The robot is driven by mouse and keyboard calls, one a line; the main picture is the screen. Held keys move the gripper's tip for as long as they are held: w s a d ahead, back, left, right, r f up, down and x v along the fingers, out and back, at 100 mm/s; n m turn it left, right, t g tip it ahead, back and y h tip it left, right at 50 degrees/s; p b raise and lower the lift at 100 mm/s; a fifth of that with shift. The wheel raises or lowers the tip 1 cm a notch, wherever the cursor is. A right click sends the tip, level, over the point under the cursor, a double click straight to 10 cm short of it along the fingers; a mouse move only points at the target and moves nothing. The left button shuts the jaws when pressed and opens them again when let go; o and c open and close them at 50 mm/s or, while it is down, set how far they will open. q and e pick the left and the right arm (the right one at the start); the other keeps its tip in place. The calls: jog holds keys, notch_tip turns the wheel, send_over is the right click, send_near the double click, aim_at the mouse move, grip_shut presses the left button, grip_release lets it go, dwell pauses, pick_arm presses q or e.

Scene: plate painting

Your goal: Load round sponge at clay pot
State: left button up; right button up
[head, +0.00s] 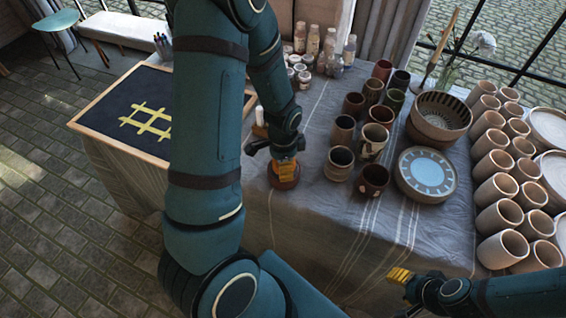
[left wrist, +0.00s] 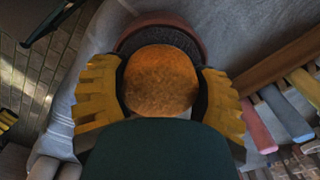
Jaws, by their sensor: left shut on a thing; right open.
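The round sponge (left wrist: 162,84), orange-brown, is between the yellow fingers of my left gripper (left wrist: 160,95) in the left wrist view. My left gripper is shut on it. The clay pot (left wrist: 150,20), reddish-brown with a dark inside, shows its rim right behind the sponge. In the head view the pot (head: 283,184) stands on the cloth, with my left gripper (head: 285,168) directly over it. Whether the sponge touches the pot's inside cannot be told. My right gripper (head: 399,276) is open and empty near the table's front right.
Several mugs (head: 340,163) and a plate (head: 426,174) stand right of the pot. A dark framed board (head: 105,100) lies at the left. Small jars (head: 300,75) stand behind, and stacked clay cups (head: 497,215) line the right. The front cloth (head: 300,225) is clear.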

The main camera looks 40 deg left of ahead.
pick_arm(q)
jog(key=shift+r+p, duration=2.7)
jog(key=shift+r, duration=0.75)
